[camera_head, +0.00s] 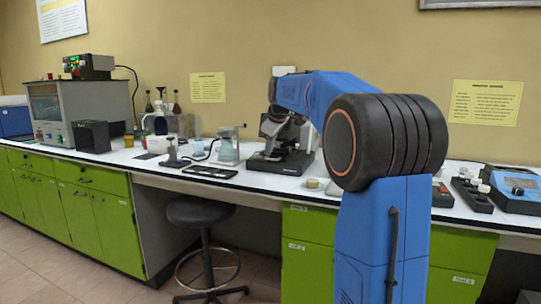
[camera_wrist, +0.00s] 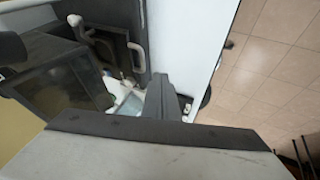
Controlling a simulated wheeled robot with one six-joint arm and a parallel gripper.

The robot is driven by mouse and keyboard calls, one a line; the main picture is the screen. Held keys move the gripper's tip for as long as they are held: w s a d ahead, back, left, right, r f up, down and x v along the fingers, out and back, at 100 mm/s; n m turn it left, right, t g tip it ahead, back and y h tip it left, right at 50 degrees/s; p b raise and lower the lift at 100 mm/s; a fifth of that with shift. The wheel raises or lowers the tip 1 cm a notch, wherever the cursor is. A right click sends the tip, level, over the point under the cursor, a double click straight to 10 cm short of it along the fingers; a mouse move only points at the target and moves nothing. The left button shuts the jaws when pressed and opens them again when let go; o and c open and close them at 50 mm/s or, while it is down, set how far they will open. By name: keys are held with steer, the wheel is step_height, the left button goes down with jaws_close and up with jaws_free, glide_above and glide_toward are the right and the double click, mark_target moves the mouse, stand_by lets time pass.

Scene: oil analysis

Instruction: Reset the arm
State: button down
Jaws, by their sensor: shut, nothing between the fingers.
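My blue arm with its large black joint fills the right middle of the head view and bends over toward the bench. My gripper (camera_wrist: 163,82) shows in the wrist view as dark grey fingers closed together, with nothing between them. In that view it hangs over the white bench top (camera_wrist: 195,45), beside dark equipment (camera_wrist: 65,75). In the head view my gripper cannot be clearly made out behind the arm and the dark apparatus near it.
A stool (camera_head: 200,212) stands in front. The tiled floor (camera_head: 60,270) is clear at left.

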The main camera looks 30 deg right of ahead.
steer(key=d+v, duration=0.1)
steer(key=v, duration=0.6)
steer(key=s+a+f+m, duration=0.1)
steer(key=s+a+f, duration=0.3)
steer(key=s+a, duration=0.45)
steer(key=s+a+f+m, duration=0.3)
steer(key=s+a+f, duration=0.3)
steer(key=s+f, duration=0.7)
steer(key=s+a+f+m+g+y, duration=0.1)
steer(key=s+a+f, duration=0.6)
steer(key=s+f, duration=0.7)
steer(key=s+m, duration=0.1)
steer(key=s, duration=0.5)
steer(key=shift+s+m+g, duration=0.3)
steer(key=shift+s+m, duration=0.05)
steer(key=shift+m, duration=0.05)
